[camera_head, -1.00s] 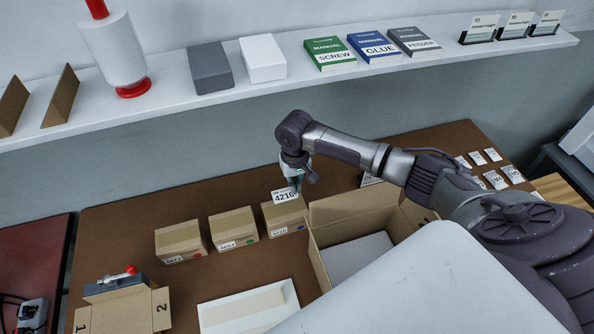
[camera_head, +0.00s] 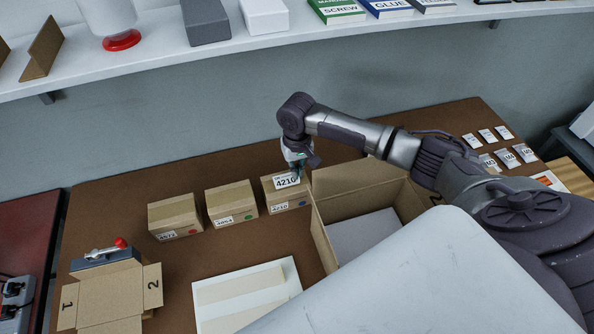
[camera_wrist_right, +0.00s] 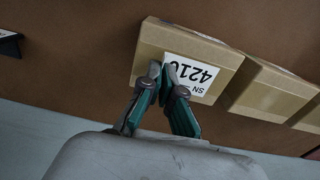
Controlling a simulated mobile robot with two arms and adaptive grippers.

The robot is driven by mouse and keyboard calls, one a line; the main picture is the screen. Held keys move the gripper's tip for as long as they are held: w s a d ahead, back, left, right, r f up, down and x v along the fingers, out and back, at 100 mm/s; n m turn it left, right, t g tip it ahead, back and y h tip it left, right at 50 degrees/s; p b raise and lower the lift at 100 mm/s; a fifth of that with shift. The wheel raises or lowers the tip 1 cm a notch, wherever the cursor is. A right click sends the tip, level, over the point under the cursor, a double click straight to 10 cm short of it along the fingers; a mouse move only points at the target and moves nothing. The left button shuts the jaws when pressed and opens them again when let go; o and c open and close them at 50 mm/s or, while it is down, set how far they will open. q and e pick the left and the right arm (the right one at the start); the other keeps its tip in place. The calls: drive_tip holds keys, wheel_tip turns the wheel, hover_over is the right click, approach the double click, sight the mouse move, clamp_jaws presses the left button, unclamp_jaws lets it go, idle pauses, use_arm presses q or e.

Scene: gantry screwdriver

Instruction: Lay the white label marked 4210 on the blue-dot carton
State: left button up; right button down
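The blue-dot carton (camera_head: 294,200) is a small closed brown box at the right end of a row of three. Its front carries a printed tag and a blue dot. My right gripper (camera_head: 297,172) is over its top and holds the white label marked 4210 (camera_head: 286,182). In the right wrist view the fingertips (camera_wrist_right: 166,70) are nearly together at one edge of the label (camera_wrist_right: 192,76). The label lies over the top of the carton (camera_wrist_right: 165,38), roughly flat; I cannot tell whether it touches. My left gripper is not in view.
The green-dot carton (camera_head: 231,203) and red-dot carton (camera_head: 175,216) stand to the left. A large open box (camera_head: 323,238) is close on the right. A white tray (camera_head: 205,321) lies in front. Small packets and cards (camera_head: 488,160) lie at the right. A shelf (camera_head: 160,55) runs behind.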

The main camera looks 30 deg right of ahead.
drive_tip(key=shift+f, duration=0.35)
drive_tip(key=shift+r, duration=0.1)
drive_tip(key=shift+f, duration=0.25)
idle(0.7)
drive_tip(key=c, duration=1.9)
unclamp_jaws()
drive_tip(key=o, duration=0.7)
drive_tip(key=shift+c, duration=0.2)
